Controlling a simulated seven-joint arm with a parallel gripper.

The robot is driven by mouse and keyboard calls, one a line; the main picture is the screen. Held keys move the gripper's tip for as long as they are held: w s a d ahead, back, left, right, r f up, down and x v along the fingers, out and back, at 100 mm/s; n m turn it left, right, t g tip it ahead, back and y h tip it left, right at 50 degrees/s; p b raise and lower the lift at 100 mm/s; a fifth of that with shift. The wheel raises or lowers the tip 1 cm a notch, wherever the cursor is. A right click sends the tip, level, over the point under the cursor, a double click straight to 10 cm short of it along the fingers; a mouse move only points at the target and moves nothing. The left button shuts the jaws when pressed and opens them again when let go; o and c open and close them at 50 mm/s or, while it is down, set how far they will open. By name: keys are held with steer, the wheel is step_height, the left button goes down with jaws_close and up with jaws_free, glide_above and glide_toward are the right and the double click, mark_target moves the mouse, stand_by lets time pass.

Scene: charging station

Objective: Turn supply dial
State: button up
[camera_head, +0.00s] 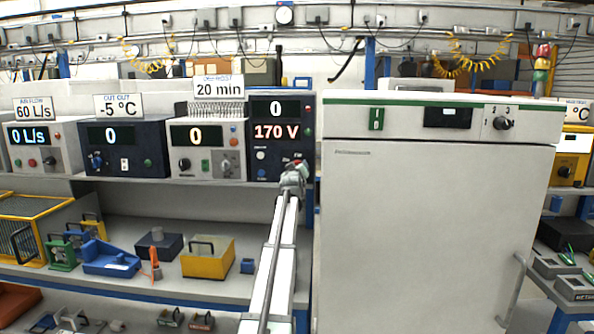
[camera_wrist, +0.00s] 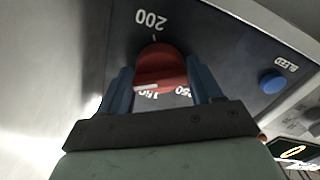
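The supply unit (camera_head: 264,110) is a dark box whose upper display reads 0, with a red 170 V below it. Its red dial (camera_wrist: 160,68) shows large in the wrist view, with a white mark at its lower left and printed numbers around it, including 200. My gripper (camera_wrist: 160,78) has one blue finger on each side of the dial. Both fingers appear to meet its sides with no clear gap. In the head view my gripper (camera_head: 293,172) is at the unit's lower right and hides part of that panel.
A blue BLEED button (camera_wrist: 272,81) sits on the same panel, right of the fingers in the wrist view. A large white cabinet (camera_head: 430,230) stands close to the right of my arm. Other metered boxes, such as a beige one (camera_head: 207,165), line the shelf to the left.

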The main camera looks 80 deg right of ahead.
steer(key=c, duration=0.7)
steer(key=shift+o, duration=0.2)
steer(key=shift+m, duration=0.3)
steer(key=shift+m, duration=2.6)
steer(key=o, duration=1.1)
steer(key=shift+c, duration=0.2)
steer(key=shift+a, duration=0.1)
steer(key=a, duration=1.3)
steer(key=shift+a, duration=0.35)
